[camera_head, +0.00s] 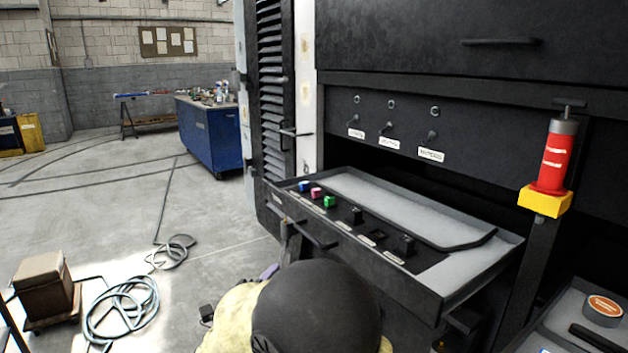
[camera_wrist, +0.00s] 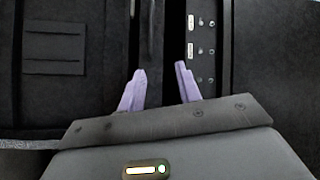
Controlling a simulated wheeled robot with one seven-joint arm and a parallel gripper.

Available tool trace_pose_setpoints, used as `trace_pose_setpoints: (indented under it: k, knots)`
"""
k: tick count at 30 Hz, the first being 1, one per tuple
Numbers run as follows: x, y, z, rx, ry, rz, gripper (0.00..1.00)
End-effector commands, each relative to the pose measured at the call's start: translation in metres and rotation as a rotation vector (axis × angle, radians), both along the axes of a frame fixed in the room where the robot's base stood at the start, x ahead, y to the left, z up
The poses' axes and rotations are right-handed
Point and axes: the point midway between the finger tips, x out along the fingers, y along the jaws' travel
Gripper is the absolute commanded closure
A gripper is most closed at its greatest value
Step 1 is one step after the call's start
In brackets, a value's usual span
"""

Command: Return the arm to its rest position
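My gripper (camera_wrist: 159,70) shows in the wrist view with its two purple fingers spread apart and nothing visible between them. In the head view only a bit of a purple finger (camera_head: 269,271) shows, low at the centre. My own arm, with a black rounded joint and pale yellow parts, fills the bottom centre and hides most of the gripper. It appears in front of the near side of the pulled-out drawer (camera_head: 470,287); I cannot tell whether they touch.
The drawer holds blue (camera_head: 304,186), pink (camera_head: 316,193) and green (camera_head: 330,201) buttons and black switches. A red cylinder (camera_head: 554,160) on a yellow base stands right. A box (camera_head: 44,283) and coiled hose (camera_head: 122,308) lie left. Open floor stretches towards a blue workbench (camera_head: 212,135).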

Motion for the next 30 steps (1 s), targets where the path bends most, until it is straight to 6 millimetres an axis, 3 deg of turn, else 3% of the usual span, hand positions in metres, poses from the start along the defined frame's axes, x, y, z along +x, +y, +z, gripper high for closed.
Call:
trace_pose_setpoints:
  k: [1,3,9,14,23,30]
  knots:
    - [0.006,-0.007,0.020,-0.019,0.030,0.026,0.66]
    - [0.015,-0.015,0.033,-0.058,0.088,0.082,0.66]
    - [0.027,-0.039,0.062,-0.203,0.274,0.260,0.66]
    - [0.021,-0.063,0.079,-0.334,0.432,0.400,0.66]
    - [-0.028,-0.120,0.103,-0.590,0.754,0.663,0.66]
    - [-0.100,-0.178,0.124,-0.769,1.044,0.874,0.66]
